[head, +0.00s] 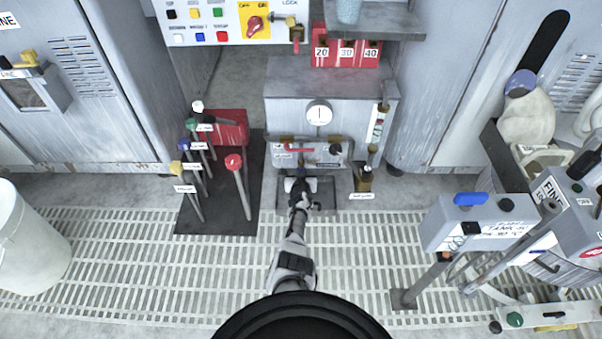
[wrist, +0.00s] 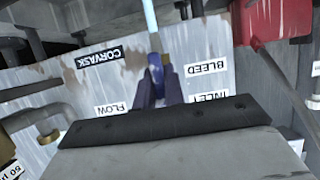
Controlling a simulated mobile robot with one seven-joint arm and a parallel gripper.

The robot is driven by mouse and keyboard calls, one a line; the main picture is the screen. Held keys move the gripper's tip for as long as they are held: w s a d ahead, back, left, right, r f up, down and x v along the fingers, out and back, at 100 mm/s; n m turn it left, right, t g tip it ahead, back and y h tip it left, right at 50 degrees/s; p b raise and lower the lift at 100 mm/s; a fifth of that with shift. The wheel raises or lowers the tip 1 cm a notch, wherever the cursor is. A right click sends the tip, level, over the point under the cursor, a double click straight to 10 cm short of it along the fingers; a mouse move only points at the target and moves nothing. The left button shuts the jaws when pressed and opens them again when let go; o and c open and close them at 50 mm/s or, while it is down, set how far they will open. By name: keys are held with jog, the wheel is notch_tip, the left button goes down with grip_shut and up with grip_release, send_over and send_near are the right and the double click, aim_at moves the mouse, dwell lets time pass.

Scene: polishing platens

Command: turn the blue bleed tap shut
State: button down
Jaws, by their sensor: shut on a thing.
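The blue bleed tap (wrist: 155,71) shows in the wrist view as a narrow blue handle at a white panel, between labels that include BLEED, INLET and FLOW. My gripper (wrist: 156,88) is shut on it, with dark fingers on either side. In the head view my gripper (head: 298,184) is low at the front of the grey cabinet (head: 285,90) with the round gauge. The tap cannot be made out there behind my gripper. How far the tap is turned I cannot tell.
A red lever (head: 300,149) sits just above my gripper in the head view. Several coloured levers (head: 195,165) stand to the left. Grated floor (head: 150,265) lies open in front.

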jog(key=shift+w+r+m+p, duration=0.1)
jog(key=shift+r+m+p, duration=0.05)
jog(key=shift+m+p, duration=0.25)
jog(key=shift+d+m+y, duration=0.1)
jog(key=shift+m+y, duration=0.9)
jog(key=shift+y, duration=0.1)
jog(key=shift+f+m+t+y+b, duration=0.3)
jog(key=shift+m+y+b, duration=0.4)
jog(key=shift+m, duration=0.5)
jog(key=shift+m+y+b, duration=0.5)
jog(key=shift+m+b, duration=0.1)
jog(key=shift+m, duration=0.3)
jog(key=shift+r, duration=0.1)
jog(key=c, duration=1.5)
grip_release()
